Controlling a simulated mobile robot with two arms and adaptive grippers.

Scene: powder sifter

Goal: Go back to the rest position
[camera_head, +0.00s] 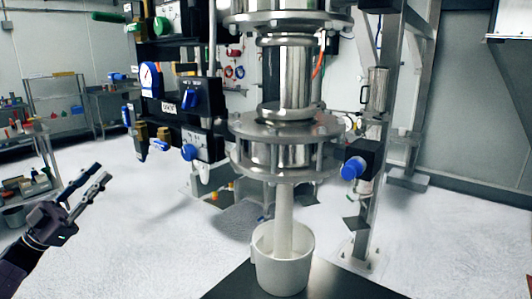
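My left gripper (102,171) is at the left side of the view, over the pale floor. Its two dark fingers point up and to the right, with a gap between them. It is open and holds nothing. It is well apart from the metal powder sifter (285,130) in the middle. A white container (283,275) stands on a black surface (235,283) under the sifter. A pale column (284,215) reaches from the sifter's bottom down into the container. My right gripper is not in view.
A panel with a gauge (150,80) and blue valves (189,152) is left of the sifter. A blue knob (352,168) juts out on the right, near a metal post (375,190). Shelves (55,100) stand at the back left. The floor (450,250) at right is clear.

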